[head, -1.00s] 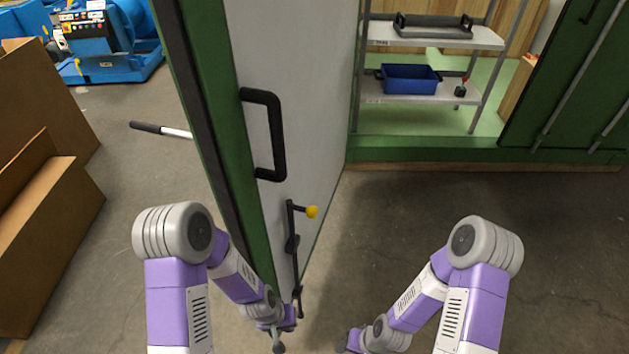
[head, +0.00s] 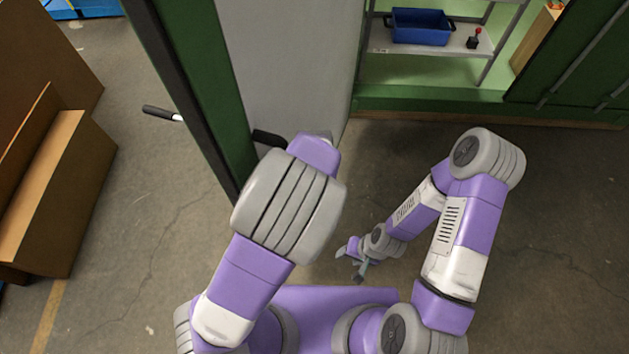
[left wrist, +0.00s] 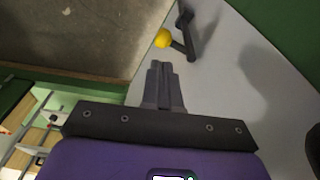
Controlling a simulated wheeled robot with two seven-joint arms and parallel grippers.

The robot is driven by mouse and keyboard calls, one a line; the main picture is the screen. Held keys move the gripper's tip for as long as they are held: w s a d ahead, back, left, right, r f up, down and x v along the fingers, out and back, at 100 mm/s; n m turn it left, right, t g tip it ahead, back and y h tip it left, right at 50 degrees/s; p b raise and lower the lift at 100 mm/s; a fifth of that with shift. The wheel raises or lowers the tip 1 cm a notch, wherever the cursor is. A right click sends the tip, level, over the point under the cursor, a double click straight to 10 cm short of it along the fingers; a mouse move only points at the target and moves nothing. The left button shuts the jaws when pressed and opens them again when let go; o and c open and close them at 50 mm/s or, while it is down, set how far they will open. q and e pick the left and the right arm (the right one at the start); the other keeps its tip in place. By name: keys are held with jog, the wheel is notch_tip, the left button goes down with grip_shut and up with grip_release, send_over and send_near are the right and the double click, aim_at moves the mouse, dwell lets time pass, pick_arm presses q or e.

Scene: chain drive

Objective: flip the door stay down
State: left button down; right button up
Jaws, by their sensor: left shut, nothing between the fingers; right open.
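The grey inner panel of the green door (head: 285,65) stands open in front of me. The door stay, a dark bar (left wrist: 186,36) with a yellow knob (left wrist: 162,38), shows at the top of the left wrist view, against the panel. In the head view my left arm hides it. My left gripper (left wrist: 160,66) is shut and empty, pointing towards the stay; the knob is just beyond its fingertips, and I see no clear contact. In the head view this gripper is hidden behind my arm. My right gripper (head: 354,262) is open and empty, low above the floor.
A black door handle (head: 266,138) is partly covered by my left arm. A shelf with a blue bin (head: 420,27) stands inside the doorway. Brown cardboard boxes (head: 65,190) stand at the left. The floor at the right is clear.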

pick_arm(q)
jog(key=shift+w+a, duration=0.1)
jog(key=shift+w, duration=0.05)
jog(key=f, duration=0.3)
jog(key=w+f+b, duration=0.1)
jog(key=f, duration=0.5)
jog(key=shift+w+f, duration=0.3)
jog(key=shift+f, duration=0.1)
notch_tip(320, 180, down, 8)
jog(key=b, duration=0.6)
jog(key=shift+s+f, duration=0.2)
jog(key=shift+f, duration=0.05)
